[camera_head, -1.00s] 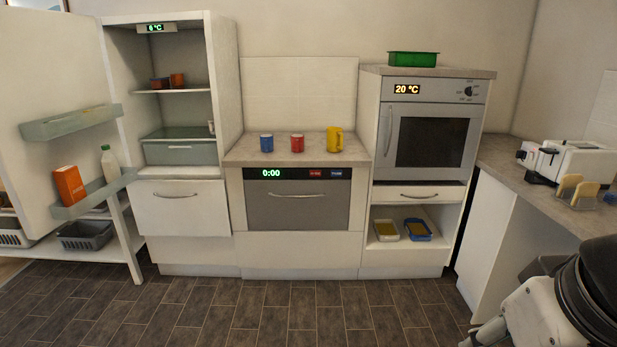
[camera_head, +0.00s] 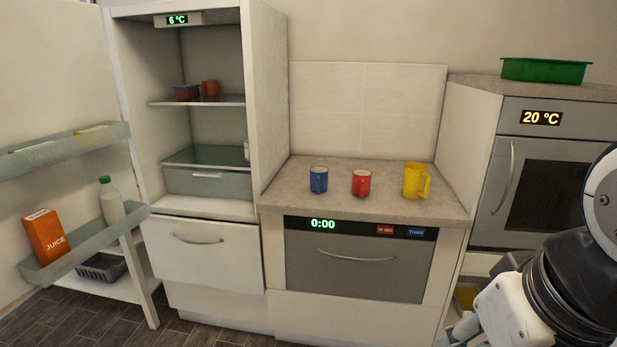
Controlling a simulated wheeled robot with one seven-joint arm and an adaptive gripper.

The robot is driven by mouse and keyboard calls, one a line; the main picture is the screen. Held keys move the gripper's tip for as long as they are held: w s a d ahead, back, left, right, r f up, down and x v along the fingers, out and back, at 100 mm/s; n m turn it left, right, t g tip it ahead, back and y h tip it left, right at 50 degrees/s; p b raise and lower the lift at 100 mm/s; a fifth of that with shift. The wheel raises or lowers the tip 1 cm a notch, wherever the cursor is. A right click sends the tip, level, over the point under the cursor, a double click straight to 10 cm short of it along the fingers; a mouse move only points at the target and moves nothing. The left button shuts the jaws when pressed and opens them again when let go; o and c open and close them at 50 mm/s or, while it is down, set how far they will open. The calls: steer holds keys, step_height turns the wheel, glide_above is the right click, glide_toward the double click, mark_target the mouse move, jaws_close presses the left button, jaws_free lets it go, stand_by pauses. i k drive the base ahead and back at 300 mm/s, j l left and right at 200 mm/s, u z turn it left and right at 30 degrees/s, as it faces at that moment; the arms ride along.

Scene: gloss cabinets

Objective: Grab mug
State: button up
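A brownish-orange cup-like thing (camera_head: 210,88) stands on the upper fridge shelf. A pale thing, possibly another cup, is mostly hidden at the fridge's right wall. My arm shows at the lower right, well apart from the mugs. The fingers of my gripper cannot be made out, so the gripper counts as out of view. Nothing touches the mugs.
The open fridge (camera_head: 265,90) and its door, with a juice carton (camera_head: 46,236) and a bottle (camera_head: 111,202), fill the left. An oven (camera_head: 550,190) with a green tray (camera_head: 546,70) on top stands right. The counter in front of the mugs is clear.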

mark_target(361, 179)
steer(key=i+j+z, duration=0.25)
steer(key=i, duration=0.25)
steer(key=i+j+z, duration=0.3)
steer(key=i, duration=0.25)
steer(key=i+j+z, duration=0.5)
steer(key=z, duration=0.15)
steer(key=i+j+z, duration=0.15)
steer(key=j+z, duration=0.15)
steer(key=j, duration=0.15)
steer(key=i+j+z, duration=0.15)
steer(key=j+z, duration=0.15)
steer(key=i+j+z, duration=0.1)
steer(key=j+z, duration=0.25)
steer(key=j, duration=0.2)
